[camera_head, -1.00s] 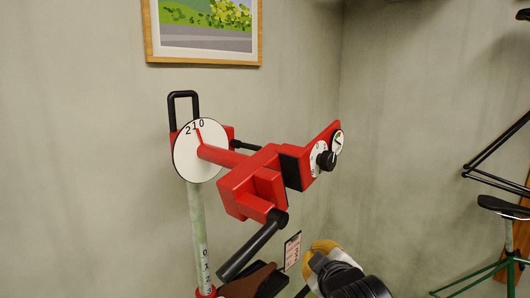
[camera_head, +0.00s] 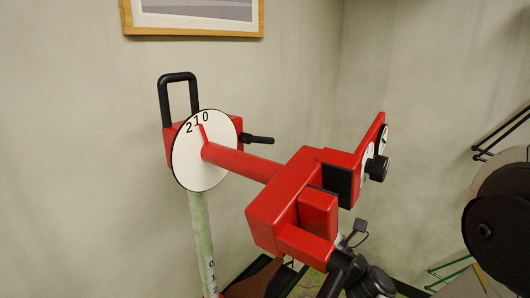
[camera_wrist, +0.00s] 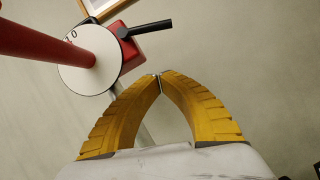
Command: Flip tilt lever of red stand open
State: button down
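The red stand (camera_head: 290,208) fills the middle of the head view, with a white dial (camera_head: 188,165) marked 2 1 0 on a pale post. A short black lever (camera_head: 257,139) sticks out to the right from the red block behind the dial, roughly level; I take it as the tilt lever. It also shows in the wrist view (camera_wrist: 150,27), up from my fingertips and apart from them. My gripper (camera_wrist: 158,77) has yellow fingers with tips together and nothing seen between them. In the head view the fingers are hidden behind the stand's clamp.
The stand's red tube (camera_head: 242,165) and clamp jaw reach forward to the right, ending in a black knob (camera_head: 377,168). A black loop handle (camera_head: 178,94) rises behind the dial. A large dark disc (camera_head: 500,228) stands at the right edge. The wall behind is bare except a picture.

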aim_at(260, 140)
jog(key=w+a+r+b, duration=0.1)
jog(key=w+a+r, duration=0.3)
jog(key=w+r, duration=0.3)
jog(key=shift+w+a+r, duration=0.15)
jog(key=shift+a+r, duration=0.2)
jog(key=shift+r, duration=0.1)
jog(key=shift+w+d+r, duration=0.2)
jog(key=shift+w+r, duration=0.1)
dwell(0.9)
